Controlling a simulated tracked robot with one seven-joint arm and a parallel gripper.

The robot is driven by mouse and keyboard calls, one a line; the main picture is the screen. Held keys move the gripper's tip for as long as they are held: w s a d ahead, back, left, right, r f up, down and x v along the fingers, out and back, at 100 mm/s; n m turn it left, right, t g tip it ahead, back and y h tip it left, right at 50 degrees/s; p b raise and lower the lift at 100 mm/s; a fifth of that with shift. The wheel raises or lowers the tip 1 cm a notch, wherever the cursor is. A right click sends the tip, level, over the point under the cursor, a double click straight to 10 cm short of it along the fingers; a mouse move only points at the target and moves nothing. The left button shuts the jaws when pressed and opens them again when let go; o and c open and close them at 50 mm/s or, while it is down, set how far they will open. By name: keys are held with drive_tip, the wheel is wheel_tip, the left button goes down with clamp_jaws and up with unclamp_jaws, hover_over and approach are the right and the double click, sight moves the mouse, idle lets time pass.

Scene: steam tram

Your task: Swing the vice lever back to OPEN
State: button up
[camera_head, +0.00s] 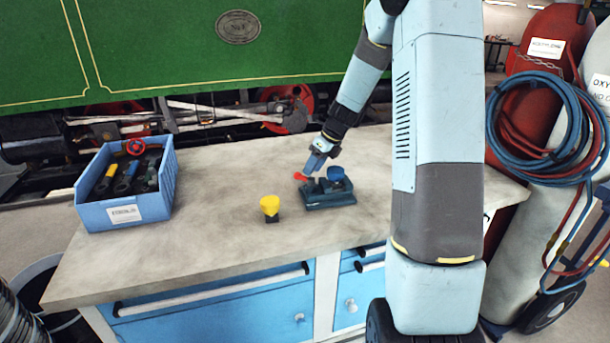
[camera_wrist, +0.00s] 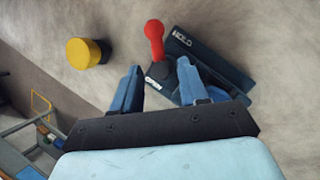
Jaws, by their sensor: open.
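The dark teal vice (camera_head: 330,195) sits on the workbench, with a blue round-topped piece (camera_head: 336,175) at its right end. Its lever ends in a red knob (camera_head: 299,176) that sticks out to the left in the head view. In the wrist view the red lever (camera_wrist: 154,35) points up from the vice (camera_wrist: 225,75), between the HOLD and OPEN labels' side of the body; its exact setting is hard to tell. My gripper (camera_head: 311,167) is above the lever end of the vice. In the wrist view its open fingers (camera_wrist: 158,68) straddle the lever's base, with no clear contact.
A yellow-topped dark piece (camera_head: 270,207) stands left of the vice. A blue bin (camera_head: 125,211) of tools is at the bench's left. Gas cylinders (camera_head: 535,50) with hoses stand at right. Bare bench top (camera_head: 215,180) lies between bin and vice.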

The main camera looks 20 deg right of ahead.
sight(304, 178)
drive_tip(key=shift+x, duration=1.7)
